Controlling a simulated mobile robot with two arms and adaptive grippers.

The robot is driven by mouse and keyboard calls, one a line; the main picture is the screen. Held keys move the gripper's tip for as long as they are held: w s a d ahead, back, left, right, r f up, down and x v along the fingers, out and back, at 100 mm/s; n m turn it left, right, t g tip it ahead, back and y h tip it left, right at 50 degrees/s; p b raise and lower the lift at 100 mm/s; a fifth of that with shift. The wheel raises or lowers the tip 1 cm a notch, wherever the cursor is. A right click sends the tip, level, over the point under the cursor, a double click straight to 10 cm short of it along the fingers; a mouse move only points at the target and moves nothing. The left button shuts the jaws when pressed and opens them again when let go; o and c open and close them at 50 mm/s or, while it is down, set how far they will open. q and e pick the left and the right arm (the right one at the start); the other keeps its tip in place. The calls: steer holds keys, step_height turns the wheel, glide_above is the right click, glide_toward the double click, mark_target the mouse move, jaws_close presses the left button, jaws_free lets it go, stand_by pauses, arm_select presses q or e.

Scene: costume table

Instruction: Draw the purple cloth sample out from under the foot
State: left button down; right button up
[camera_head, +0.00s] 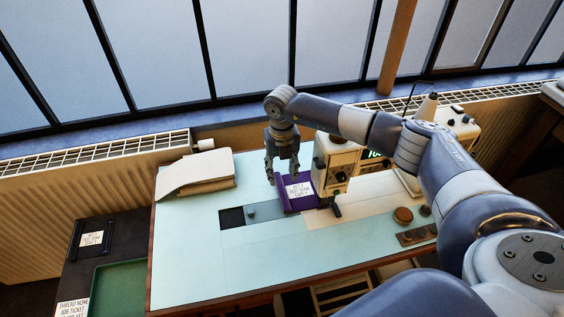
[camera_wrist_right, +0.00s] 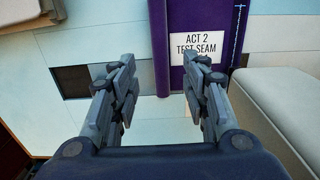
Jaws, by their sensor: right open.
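The purple cloth sample (camera_head: 287,203) lies on the table beside the sewing machine (camera_head: 337,158), with a white label reading "ACT 2 TEST SEAM". In the right wrist view the purple cloth (camera_wrist_right: 160,45) and its label (camera_wrist_right: 196,48) show just beyond my fingers. The machine's foot is not clearly visible. My left gripper is not in view.
A folded cream cloth (camera_head: 195,174) lies at the table's back left. The pale tabletop (camera_head: 190,265) is clear at front left. A brown round piece (camera_head: 403,215) and a dark tray (camera_head: 417,235) sit at right. A green tray (camera_head: 118,285) stands lower left.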

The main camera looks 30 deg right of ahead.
mark_target(282, 190)
step_height(282, 190, down, 6)
steer(key=shift+r+p, duration=0.1)
steer(key=shift+p, duration=0.3)
steer(key=shift+f, duration=0.75)
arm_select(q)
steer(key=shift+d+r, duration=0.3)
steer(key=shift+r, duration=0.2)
arm_select(e)
steer(key=c, duration=0.9)
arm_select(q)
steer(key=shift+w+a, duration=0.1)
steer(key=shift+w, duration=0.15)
arm_select(e)
jaws_close()
